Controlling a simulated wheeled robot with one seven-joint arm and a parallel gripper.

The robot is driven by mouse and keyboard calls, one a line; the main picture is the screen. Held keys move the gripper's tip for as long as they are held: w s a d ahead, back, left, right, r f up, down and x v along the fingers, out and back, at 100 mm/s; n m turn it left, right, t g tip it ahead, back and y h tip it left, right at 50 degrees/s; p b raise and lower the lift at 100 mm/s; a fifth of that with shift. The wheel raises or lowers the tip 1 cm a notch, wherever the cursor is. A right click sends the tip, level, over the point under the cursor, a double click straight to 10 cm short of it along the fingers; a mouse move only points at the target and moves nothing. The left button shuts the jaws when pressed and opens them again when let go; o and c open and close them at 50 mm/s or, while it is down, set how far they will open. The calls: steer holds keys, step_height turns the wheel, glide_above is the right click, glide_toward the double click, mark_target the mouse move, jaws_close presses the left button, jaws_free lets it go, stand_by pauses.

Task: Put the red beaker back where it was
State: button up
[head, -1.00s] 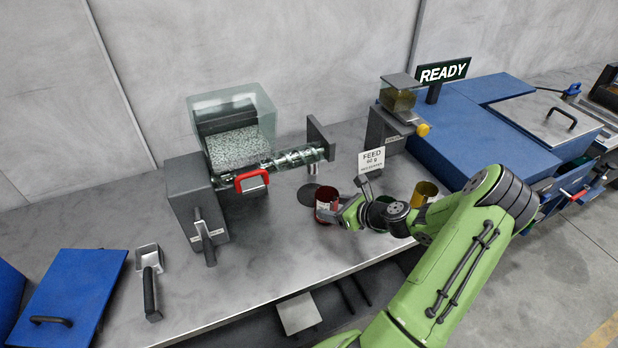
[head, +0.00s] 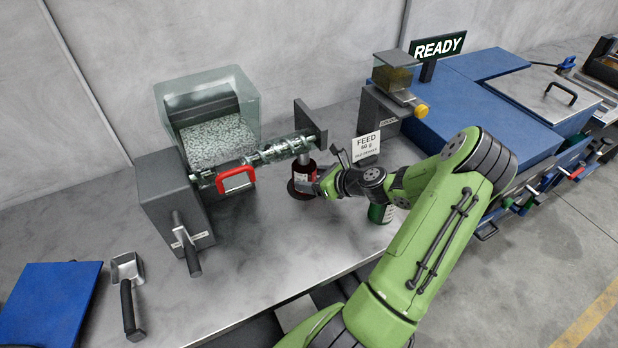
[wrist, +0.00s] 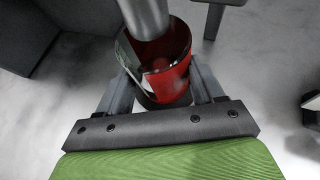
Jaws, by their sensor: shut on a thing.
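The red beaker (head: 304,174) stands upright at the dark round pad (head: 301,189), below the outlet end of the feeder's clear screw tube (head: 285,148). My gripper (head: 316,184) reaches it from the right and is shut on it. In the wrist view the red beaker (wrist: 165,70) sits between the two fingers of my gripper (wrist: 163,85), and a grey metal spout (wrist: 145,15) comes down over its mouth. I cannot tell whether the beaker's base touches the pad.
A green beaker (head: 380,212) stands right of my gripper, partly behind my arm. A FEED sign (head: 367,148) stands behind it. A scoop (head: 127,290) lies front left, with bare counter between.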

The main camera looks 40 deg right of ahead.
steer(key=shift+r, duration=0.15)
steer(key=shift+w, duration=0.1)
steer(key=o, duration=0.9)
steer(key=shift+w+f, duration=0.15)
steer(key=shift+f, duration=0.1)
steer(key=o, duration=0.4)
steer(key=shift+c, duration=0.2)
steer(key=shift+r, duration=0.1)
steer(key=p+v, duration=0.2)
steer(key=v, duration=1)
steer(key=shift+p, duration=0.3)
